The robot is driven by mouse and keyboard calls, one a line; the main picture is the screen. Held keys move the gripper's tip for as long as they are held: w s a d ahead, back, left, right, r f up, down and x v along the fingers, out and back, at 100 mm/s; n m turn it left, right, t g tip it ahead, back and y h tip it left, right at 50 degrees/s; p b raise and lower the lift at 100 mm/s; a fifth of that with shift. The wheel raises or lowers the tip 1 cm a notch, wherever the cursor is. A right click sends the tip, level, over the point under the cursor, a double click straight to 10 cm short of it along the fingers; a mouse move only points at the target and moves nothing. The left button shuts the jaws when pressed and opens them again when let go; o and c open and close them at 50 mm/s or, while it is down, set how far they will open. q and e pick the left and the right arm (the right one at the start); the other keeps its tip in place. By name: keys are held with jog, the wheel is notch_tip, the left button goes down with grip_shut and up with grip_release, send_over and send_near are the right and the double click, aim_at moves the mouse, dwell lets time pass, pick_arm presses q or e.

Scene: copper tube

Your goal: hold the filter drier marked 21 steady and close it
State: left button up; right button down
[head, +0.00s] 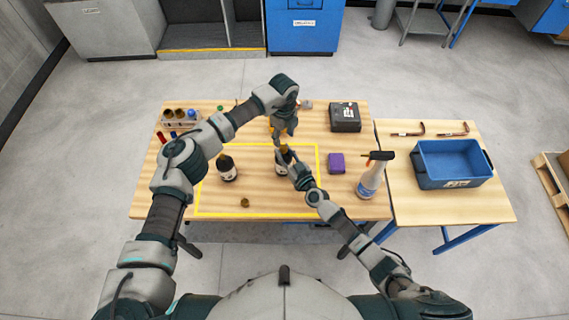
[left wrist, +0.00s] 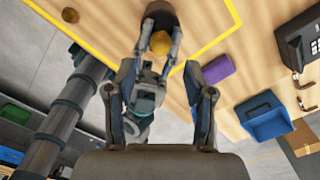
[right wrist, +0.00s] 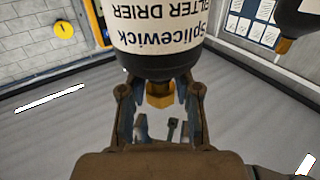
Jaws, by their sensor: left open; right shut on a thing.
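A dark filter drier with a white label (head: 281,167) stands inside the yellow outline on the table. My right gripper (head: 288,157) is shut on its upper end. The right wrist view shows the label (right wrist: 158,28) reading "Splicewick FILTER DRIER" and a brass fitting (right wrist: 160,95) between the fingers; no 21 is legible. My left gripper (head: 281,134) is open above this drier, pointing down. In the left wrist view a brass top (left wrist: 160,43) lies beyond the open left fingers (left wrist: 160,78). A second drier (head: 228,172) stands to the left. A loose brass cap (head: 245,202) lies near the front.
A purple block (head: 336,163) and a spray bottle (head: 368,180) stand to the right. A black case (head: 345,117) is at the back. A rack with brass parts (head: 180,118) is at the back left. A blue bin (head: 455,165) sits on the side table.

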aim_at(285, 148)
pick_arm(q)
notch_tip(285, 148, down, 6)
jog(key=shift+f, duration=0.1)
dwell(0.4)
grip_shut()
jog(key=m, duration=1.6)
jog(key=shift+s+d, duration=0.1)
jog(key=shift+d, duration=0.05)
